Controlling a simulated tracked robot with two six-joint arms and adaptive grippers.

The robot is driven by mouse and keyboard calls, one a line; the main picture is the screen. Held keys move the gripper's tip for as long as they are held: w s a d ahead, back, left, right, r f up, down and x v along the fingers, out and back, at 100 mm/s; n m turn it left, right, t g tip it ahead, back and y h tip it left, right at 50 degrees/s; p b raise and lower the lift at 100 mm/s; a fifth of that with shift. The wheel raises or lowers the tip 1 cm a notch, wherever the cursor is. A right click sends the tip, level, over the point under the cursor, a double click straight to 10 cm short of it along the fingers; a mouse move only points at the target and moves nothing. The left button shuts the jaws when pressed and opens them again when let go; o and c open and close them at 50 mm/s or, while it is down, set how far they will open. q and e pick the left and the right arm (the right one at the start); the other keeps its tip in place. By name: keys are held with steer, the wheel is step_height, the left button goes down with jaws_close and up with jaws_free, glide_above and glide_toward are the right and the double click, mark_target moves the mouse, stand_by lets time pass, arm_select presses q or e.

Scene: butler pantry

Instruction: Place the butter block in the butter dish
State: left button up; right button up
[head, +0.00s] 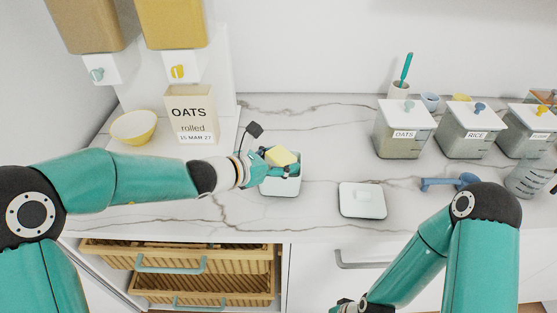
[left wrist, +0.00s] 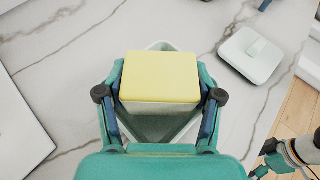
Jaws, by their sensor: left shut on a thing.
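The pale yellow butter block (head: 281,156) is held in my left gripper (head: 281,169), directly above the white butter dish (head: 281,187). In the left wrist view the fingers of my left gripper (left wrist: 160,100) are shut on both sides of the butter block (left wrist: 160,77). The open dish (left wrist: 158,130) shows beneath and around the block, whose underside is hidden. The dish's white lid (head: 362,200) lies apart to the right, and also shows in the left wrist view (left wrist: 250,54). My right gripper (head: 346,306) is low at the bottom edge, mostly cut off; its jaws are unclear.
An oats box (head: 190,114) and a yellow bowl (head: 134,127) stand at the left. Several lidded bins (head: 403,128), a blue scoop (head: 450,182) and a measuring jug (head: 531,178) are at the right. Open wicker drawers (head: 190,262) are below the counter. Counter between dish and lid is clear.

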arm_select(q)
steer(key=shift+f, duration=0.2)
steer(key=o, duration=1.2)
steer(key=shift+f, duration=0.1)
steer(key=shift+r+p, duration=0.9)
steer(key=shift+p, duration=0.1)
steer(key=b+v, duration=0.1)
steer(key=v, duration=1.1)
steer(key=shift+f, duration=0.1)
